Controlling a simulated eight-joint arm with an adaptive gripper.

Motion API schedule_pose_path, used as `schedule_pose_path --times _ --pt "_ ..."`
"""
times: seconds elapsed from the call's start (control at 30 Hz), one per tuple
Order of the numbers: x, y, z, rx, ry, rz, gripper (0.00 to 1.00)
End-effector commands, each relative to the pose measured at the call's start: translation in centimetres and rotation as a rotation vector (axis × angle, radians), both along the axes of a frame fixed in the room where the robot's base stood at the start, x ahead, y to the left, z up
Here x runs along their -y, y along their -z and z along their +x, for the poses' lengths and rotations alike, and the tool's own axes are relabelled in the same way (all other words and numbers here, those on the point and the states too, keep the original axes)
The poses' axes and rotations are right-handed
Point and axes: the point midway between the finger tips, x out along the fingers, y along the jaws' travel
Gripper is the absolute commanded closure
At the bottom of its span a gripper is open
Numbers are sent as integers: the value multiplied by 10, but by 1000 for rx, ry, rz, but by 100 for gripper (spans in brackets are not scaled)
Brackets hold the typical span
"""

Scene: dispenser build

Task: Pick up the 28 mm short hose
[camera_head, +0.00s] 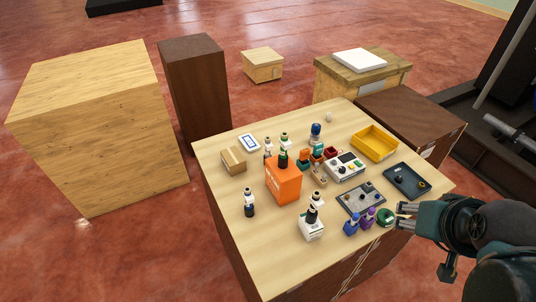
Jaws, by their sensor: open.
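My gripper (401,216) is at the right front edge of the table (285,262), with its fingers open and pointing left. A green round piece (385,217) lies just left of the fingertips, close to them; I cannot tell whether they touch. I cannot tell for sure which small part is the 28 mm short hose. Small dark parts lie on a grey tray (352,207) and in a dark tray (397,190), too small to name. Nothing shows held between the fingers.
Purple (368,217) and blue (351,224) bottles stand left of the green piece. The table's left front is mostly clear.

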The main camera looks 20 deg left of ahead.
Motion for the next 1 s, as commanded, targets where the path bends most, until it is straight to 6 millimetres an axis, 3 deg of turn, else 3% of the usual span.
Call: schedule_pose_path --times 0.47,1.0 --pt "-6 -7 10 -13 -30 -12 59" --pt "-48 -39 75 -102 -231 -90 59"
